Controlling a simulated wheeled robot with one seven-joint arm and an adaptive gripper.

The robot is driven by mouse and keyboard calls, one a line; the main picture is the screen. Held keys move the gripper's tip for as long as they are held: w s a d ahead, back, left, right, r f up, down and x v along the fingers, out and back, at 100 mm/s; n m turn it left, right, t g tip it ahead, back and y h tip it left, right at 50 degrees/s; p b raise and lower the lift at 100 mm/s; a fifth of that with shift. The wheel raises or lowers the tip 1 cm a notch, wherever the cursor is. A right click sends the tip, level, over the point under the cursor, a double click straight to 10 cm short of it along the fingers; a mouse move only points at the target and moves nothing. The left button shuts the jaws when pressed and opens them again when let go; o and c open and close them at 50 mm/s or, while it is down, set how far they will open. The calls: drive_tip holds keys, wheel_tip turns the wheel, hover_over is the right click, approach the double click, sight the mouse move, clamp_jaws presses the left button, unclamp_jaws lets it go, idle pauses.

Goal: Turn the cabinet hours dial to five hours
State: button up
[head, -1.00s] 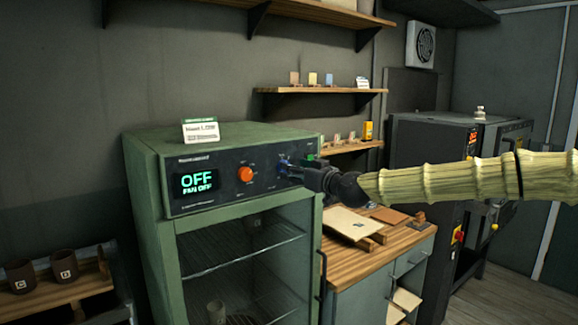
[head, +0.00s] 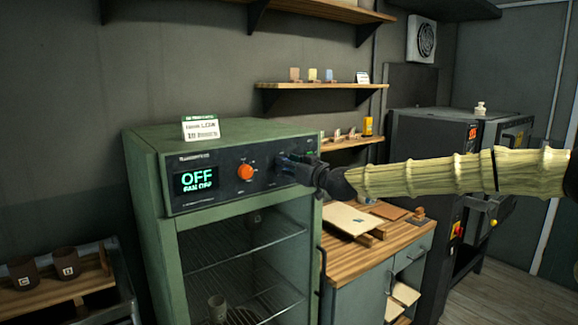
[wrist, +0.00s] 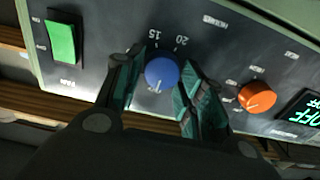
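The green cabinet (head: 160,240) has a dark control panel with a display (head: 196,181) reading OFF and FAN OFF. In the wrist view, upside down, a blue dial (wrist: 162,71) sits between my fingers, with 15 and 20 printed beside it. A pale mark shows near its lower edge; the other numbers there are hidden or unreadable. My gripper (wrist: 165,68) is open, one finger on each side of the blue dial; contact is unclear. In the head view my gripper (head: 288,169) is at the panel's right part and covers the blue dial.
An orange dial (head: 245,172) is beside the blue one, close to one finger in the wrist view. A green switch (wrist: 61,42) is on the other side. A small sign (head: 201,128) stands on the cabinet. A wooden counter (head: 345,262) is at right.

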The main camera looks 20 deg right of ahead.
drive_tip(key=c, duration=0.4)
drive_tip(key=shift+f+m+b, duration=0.1)
drive_tip(key=shift+m+b, duration=0.3)
drive_tip(key=shift+b, duration=0.3)
drive_tip(key=shift+d+m+b, duration=0.2)
drive_tip(key=shift+m+b, duration=4.3)
drive_tip(key=shift+b, duration=0.3)
drive_tip(key=o, duration=1)
